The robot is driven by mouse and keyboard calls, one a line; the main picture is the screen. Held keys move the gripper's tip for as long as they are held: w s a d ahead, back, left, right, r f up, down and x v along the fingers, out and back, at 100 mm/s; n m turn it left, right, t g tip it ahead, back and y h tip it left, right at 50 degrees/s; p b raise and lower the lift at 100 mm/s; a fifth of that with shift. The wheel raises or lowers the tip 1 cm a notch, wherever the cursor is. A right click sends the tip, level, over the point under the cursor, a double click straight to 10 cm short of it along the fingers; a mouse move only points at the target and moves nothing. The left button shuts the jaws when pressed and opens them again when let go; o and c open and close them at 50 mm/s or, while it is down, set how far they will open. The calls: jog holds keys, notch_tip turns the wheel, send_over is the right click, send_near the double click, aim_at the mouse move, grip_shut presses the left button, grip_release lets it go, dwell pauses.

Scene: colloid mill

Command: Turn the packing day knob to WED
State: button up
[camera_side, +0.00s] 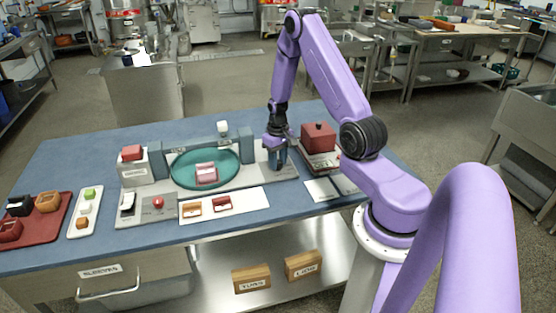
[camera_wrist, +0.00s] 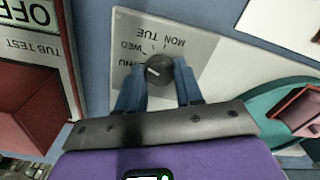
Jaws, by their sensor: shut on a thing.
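The packing day knob (camera_wrist: 160,74) is a dark round knob on a pale plate (camera_wrist: 207,42), seen in the wrist view. Day labels in dark print stand around it: MON, TUE, WED and a partly hidden THU. A short white mark shows on the left part of the knob's face, on the side of WED and THU; I cannot tell exactly which label it lines up with. My gripper (camera_wrist: 160,88) has its two blue fingers on either side of the knob, shut on it. In the side view my gripper (camera_side: 277,162) points down at the plate's right end and hides the knob.
A dark red box (camera_side: 318,137) stands on a scale-like base just right of my gripper. A teal round dish (camera_side: 188,180) with a pink block lies to the left. Farther left are a red-topped box (camera_side: 133,167), a white tray (camera_side: 73,224) and a red tray (camera_side: 38,246).

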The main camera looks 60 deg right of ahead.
jog(key=shift+w, duration=0.1)
jog(key=o, duration=1)
jog(key=shift+o, duration=0.2)
notch_tip(320, 180, up, 18)
jog(key=shift+f, duration=0.25)
jog(key=s+a+r+n, duration=0.2)
jog(key=a+n, duration=0.2)
jog(key=a, duration=0.6)
jog(key=s+a+r+n, duration=0.1)
jog(key=s+a+n, duration=0.15)
jog(key=a, duration=0.75)
jog(key=s+a+n, duration=0.4)
jog(key=s+n, duration=0.1)
jog(key=s, duration=0.4)
jog(key=s+a+r+n, duration=0.1)
jog(key=s+a+n, duration=0.4)
jog(key=s, duration=0.5)
